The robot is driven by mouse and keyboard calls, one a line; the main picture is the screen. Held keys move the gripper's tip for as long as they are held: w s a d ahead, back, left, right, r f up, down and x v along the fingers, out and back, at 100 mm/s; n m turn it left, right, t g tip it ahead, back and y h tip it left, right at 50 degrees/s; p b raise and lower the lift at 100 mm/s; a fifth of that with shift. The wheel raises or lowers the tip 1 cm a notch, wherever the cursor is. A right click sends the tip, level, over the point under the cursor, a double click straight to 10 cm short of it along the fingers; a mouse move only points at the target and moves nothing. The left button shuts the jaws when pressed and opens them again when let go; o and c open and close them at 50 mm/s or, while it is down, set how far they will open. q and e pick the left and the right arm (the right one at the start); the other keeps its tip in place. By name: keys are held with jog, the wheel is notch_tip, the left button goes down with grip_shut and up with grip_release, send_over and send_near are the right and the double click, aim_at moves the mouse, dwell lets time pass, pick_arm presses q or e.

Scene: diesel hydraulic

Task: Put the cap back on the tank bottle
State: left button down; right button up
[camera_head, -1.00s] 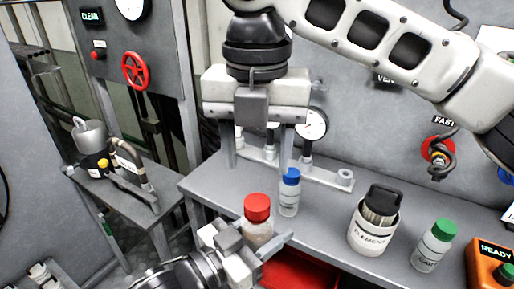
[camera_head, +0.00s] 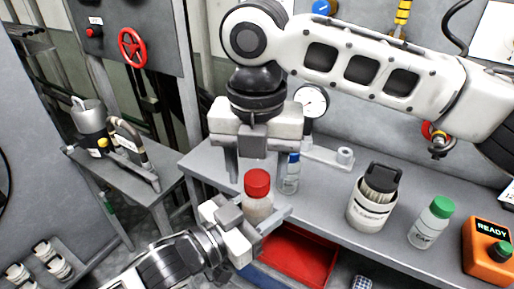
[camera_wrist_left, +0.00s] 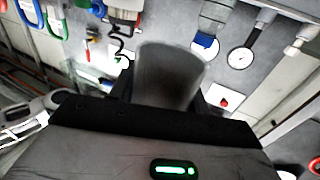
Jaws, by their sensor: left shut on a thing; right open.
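My left gripper (camera_head: 262,222) is shut on a pale bottle (camera_head: 257,206) and holds it upright near the bench's front edge. A red cap (camera_head: 257,182) sits on top of this bottle; whether it is screwed down I cannot tell. The held bottle shows in the left wrist view as a blurred grey cylinder (camera_wrist_left: 168,75). My right gripper (camera_head: 252,168) is open, pointing down, with its fingers just above and behind the red cap. I cannot tell whether they touch it. No label on the held bottle is readable.
A blue-capped bottle (camera_head: 290,180) stands close behind the held bottle. An ELEMENT canister (camera_head: 366,216), a green-capped bottle (camera_head: 428,230) and an orange READY box (camera_head: 487,262) stand to the right on the bench (camera_head: 325,205). A red tray (camera_head: 305,258) lies below the front edge.

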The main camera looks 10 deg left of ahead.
jog(key=shift+f, duration=0.25)
jog(key=c, duration=1)
